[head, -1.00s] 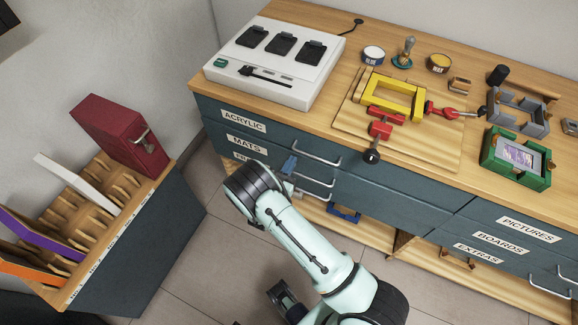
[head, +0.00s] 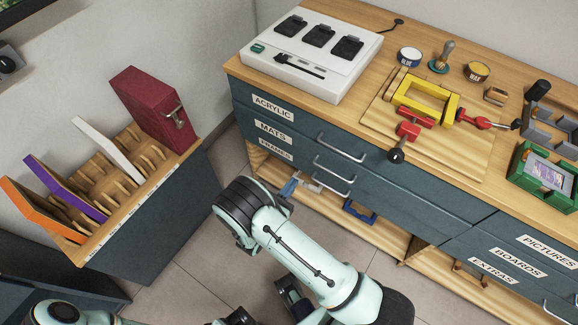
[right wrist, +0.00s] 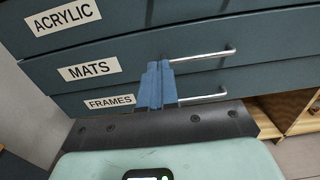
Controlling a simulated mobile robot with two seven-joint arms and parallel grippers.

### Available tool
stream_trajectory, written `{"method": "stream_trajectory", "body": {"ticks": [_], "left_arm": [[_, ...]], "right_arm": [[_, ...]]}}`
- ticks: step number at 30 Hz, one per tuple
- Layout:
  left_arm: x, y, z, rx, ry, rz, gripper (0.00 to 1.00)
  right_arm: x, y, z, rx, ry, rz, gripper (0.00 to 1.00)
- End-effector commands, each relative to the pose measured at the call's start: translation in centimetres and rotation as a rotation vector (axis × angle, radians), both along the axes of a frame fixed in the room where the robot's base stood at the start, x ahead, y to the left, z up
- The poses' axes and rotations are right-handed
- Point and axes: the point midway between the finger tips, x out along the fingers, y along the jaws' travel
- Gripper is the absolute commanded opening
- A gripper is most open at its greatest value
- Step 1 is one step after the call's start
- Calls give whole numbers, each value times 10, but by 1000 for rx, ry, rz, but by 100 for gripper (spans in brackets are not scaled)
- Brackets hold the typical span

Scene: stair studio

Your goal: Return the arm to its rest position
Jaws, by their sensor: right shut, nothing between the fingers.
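My right arm (head: 300,250) reaches up from the bottom of the head view, mint-green with a dark wrist. My right gripper (head: 288,187) is shut and empty, its blue fingers in front of the lower left of the drawer cabinet. In the right wrist view the shut fingers (right wrist: 157,85) overlap the fronts of the MATS drawer (right wrist: 125,68) and the FRAMES drawer (right wrist: 215,80). I cannot tell whether they touch anything. Part of my left arm (head: 60,312) shows at the bottom left; I do not see its gripper.
A wooden-topped workbench (head: 235,65) carries a white press (head: 315,62), a yellow frame (head: 428,92) with red clamps and a green frame (head: 548,172). A slotted rack (head: 150,205) with a red case (head: 152,105) stands at left. Tiled floor lies between rack and bench.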

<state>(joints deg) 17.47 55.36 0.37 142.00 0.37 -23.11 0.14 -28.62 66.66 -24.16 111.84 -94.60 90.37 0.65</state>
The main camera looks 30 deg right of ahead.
Motion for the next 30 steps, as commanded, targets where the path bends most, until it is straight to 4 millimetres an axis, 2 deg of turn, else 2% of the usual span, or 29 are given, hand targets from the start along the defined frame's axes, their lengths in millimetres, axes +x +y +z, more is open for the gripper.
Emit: {"method": "stream_trajectory", "body": {"ticks": [8,11,14,17,19,22,24,27,30], "left_arm": [[0,0,0,0,0,0,0],[0,0,2,0,0,0,0],[1,0,8,-1,-1,-2,0],[2,0,16,-1,-2,-4,0],[3,0,23,-2,-3,-6,0],[5,-1,34,-3,-4,-9,0],[7,0,42,-4,-5,-11,0],[11,-1,54,-5,-7,-14,0],[15,0,65,-5,-10,-16,0]], "right_arm": [[-2,2,0,1,2,-2,0],[-11,-4,-7,34,26,-41,0],[-43,-20,-27,135,91,-163,0],[-99,-32,-58,312,175,-374,0],[-149,-28,-78,464,221,-560,0],[-216,-1,-99,706,236,-854,0],[-253,33,-107,880,198,-1074,0],[-278,86,-108,1108,67,-1375,0],[-274,130,-101,1295,-153,-1641,0]]}}
